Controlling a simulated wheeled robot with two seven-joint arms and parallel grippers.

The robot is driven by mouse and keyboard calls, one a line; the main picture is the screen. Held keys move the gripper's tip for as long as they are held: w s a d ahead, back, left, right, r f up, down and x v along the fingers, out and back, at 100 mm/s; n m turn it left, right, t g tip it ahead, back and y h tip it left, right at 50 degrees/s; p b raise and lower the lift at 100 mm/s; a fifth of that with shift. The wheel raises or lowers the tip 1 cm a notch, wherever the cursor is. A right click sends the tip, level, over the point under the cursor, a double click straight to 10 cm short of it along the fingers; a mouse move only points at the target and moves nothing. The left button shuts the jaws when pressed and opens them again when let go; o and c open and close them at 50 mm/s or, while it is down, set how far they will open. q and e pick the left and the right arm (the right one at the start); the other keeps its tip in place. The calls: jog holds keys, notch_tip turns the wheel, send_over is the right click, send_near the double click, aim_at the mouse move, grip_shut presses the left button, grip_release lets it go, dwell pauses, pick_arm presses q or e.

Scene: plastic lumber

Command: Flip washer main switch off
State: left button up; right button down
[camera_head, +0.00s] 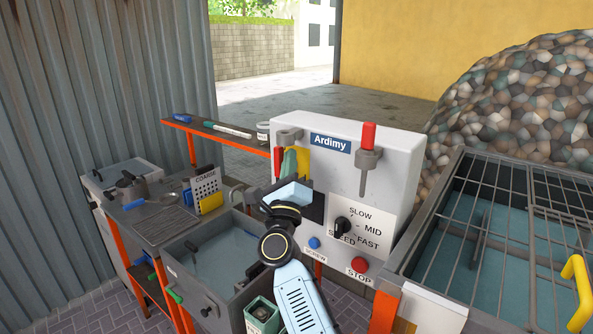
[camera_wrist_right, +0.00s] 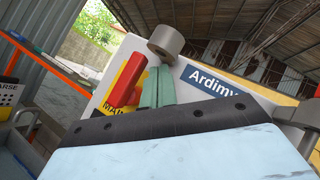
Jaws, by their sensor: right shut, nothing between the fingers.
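The washer's panel (camera_head: 400,170) is a pale grey box with a blue "Ardimy" label. The main switch at its left has a grey hub (camera_head: 288,134) and a red handle (camera_head: 278,164) pointing down. In the right wrist view the red handle (camera_wrist_right: 128,80) lies over a yellow plate reading "MAIN", below the grey hub (camera_wrist_right: 166,41). My right gripper (camera_head: 290,163) is shut and empty, its green fingers (camera_wrist_right: 158,88) just right of the red handle. I cannot tell whether they touch it. My left gripper is not in view.
A second red-handled switch (camera_head: 369,136) points up at the panel's right. A black speed knob (camera_head: 343,226), blue button (camera_head: 314,242) and red stop button (camera_head: 360,264) sit below. A barred water tank (camera_head: 475,245) stands right, a sink bench (camera_head: 215,265) left.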

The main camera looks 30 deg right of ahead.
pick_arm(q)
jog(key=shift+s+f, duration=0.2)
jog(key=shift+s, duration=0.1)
pick_arm(e)
jog(key=s+a, duration=0.2)
jog(key=s, duration=1)
jog(key=shift+s+a, duration=0.3)
jog(key=shift+a, duration=0.05)
